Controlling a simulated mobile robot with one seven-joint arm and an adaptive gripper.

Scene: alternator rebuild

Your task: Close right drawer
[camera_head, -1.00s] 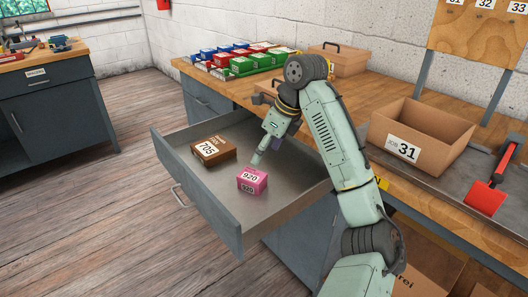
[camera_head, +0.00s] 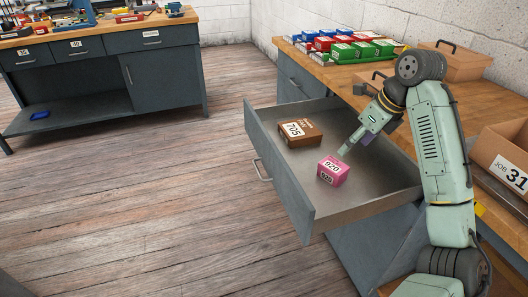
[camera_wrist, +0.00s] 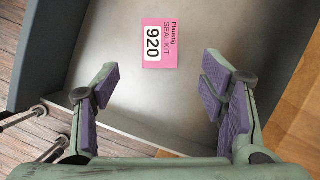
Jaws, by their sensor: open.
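The right drawer (camera_head: 375,200) is pulled out of the workbench, with its grey front panel (camera_head: 278,170) and bar handle (camera_head: 262,182) facing left. Inside it lie a brown box marked 705 (camera_head: 300,133) and a pink box marked 920 (camera_head: 333,170). The pink box also shows in the wrist view (camera_wrist: 159,43). My gripper (camera_wrist: 160,90) is open and empty, over the drawer interior beside the pink box. The fingers have purple pads and stand apart from the box. In the head view my gripper (camera_head: 347,150) points down and left into the drawer.
The wooden workbench top (camera_head: 470,100) holds red, green and blue bins (camera_head: 345,48), a brown case (camera_head: 452,60) and a box marked JOB 31 (camera_head: 505,160). A second bench (camera_head: 160,75) stands at the back left. The plank floor (camera_head: 150,200) before the drawer is clear.

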